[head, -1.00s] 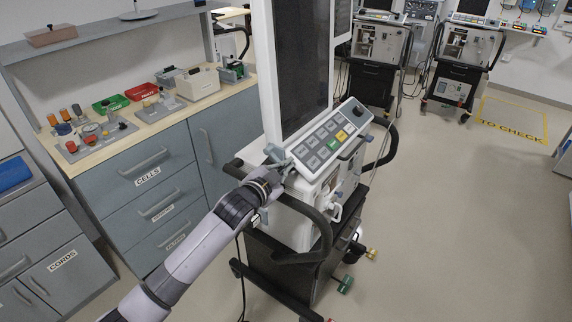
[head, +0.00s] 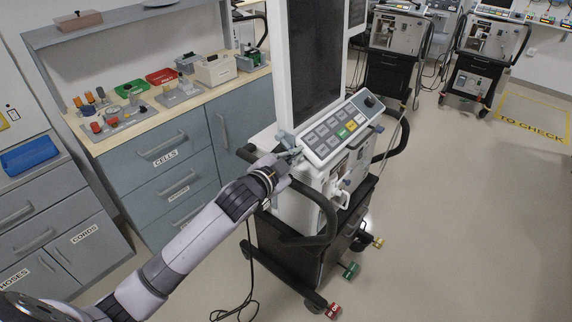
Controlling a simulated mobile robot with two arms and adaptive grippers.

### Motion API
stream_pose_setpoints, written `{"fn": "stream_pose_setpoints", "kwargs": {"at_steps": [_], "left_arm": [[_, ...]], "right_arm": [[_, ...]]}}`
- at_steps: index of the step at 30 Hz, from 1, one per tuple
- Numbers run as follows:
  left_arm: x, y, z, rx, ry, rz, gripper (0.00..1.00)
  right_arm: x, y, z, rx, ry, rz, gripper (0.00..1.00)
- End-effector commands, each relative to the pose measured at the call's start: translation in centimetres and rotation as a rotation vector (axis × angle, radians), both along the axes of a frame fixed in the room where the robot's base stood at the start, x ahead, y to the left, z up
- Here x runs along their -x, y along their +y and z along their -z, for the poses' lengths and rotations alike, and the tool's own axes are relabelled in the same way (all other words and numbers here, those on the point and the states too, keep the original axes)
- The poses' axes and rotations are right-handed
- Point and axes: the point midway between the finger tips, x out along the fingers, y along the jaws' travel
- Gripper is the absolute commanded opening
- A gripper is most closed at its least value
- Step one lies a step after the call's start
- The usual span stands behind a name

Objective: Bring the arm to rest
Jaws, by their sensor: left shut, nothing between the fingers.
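My left arm comes in from the lower left and reaches to the ventilator (head: 312,180) on its wheeled cart. My left gripper (head: 294,150) is shut and empty, at the left end of the ventilator's key panel (head: 335,132). I cannot tell whether its tips touch the panel or the housing. The panel has grey keys with a green and a yellow one, and a dark screen (head: 315,60) stands above it. My right gripper is not in view.
A black handle rail (head: 322,215) curves around the cart close to my forearm. A cabinet (head: 165,150) with a wooden top, bins and small parts stands at the left. More ventilators (head: 393,60) stand at the back. The floor at the right is clear, with a yellow "TO CHECK" marking (head: 533,128).

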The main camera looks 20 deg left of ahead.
Motion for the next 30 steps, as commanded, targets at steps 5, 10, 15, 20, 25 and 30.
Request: {"fn": "stream_pose_setpoints", "kwargs": {"at_steps": [5,10,15,20,25,30], "left_arm": [[3.1,0.6,-0.4,-0.002,0.000,0.000,0.00],[4.6,0.9,-0.8,-0.001,0.000,-0.001,0.00],[4.9,1.0,-0.9,-0.001,0.001,-0.002,0.00],[4.3,2.0,3.1,0.019,0.068,-0.034,0.00],[4.7,4.5,14.4,0.068,0.246,-0.121,0.00],[8.4,6.5,26.8,0.112,0.442,-0.209,0.00]], "right_arm": [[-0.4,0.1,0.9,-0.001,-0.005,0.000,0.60],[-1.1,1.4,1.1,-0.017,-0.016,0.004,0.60],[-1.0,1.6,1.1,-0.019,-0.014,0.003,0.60],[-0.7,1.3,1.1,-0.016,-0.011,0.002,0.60],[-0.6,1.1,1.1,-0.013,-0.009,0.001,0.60],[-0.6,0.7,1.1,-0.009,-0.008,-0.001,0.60]]}}
